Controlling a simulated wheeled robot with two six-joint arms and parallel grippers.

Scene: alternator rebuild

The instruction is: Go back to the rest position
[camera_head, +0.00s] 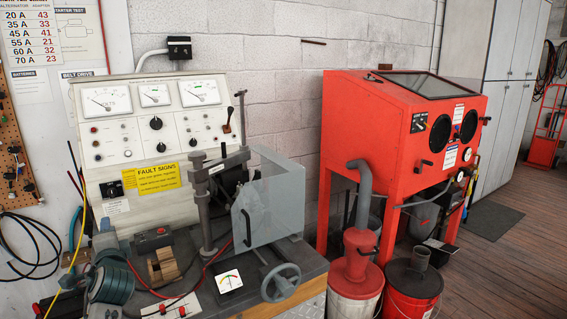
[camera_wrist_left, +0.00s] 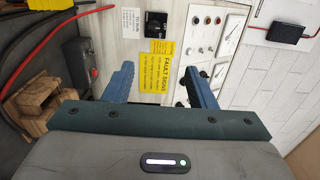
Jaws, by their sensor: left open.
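My left gripper (camera_wrist_left: 160,73) shows in the left wrist view. Its two blue fingers stand well apart, with nothing between them. They point toward the pale test panel (camera_wrist_left: 158,30), and the yellow fault signs label (camera_wrist_left: 155,72) shows in the gap behind them. The distance from the fingertips to the panel is hard to tell. My right gripper is in neither view.
Teal round parts (camera_head: 112,282) are at lower left. A red blasting cabinet (camera_head: 370,130) and buckets (camera_head: 413,290) stand right. Floor (camera_head: 500,270) is open at far right.

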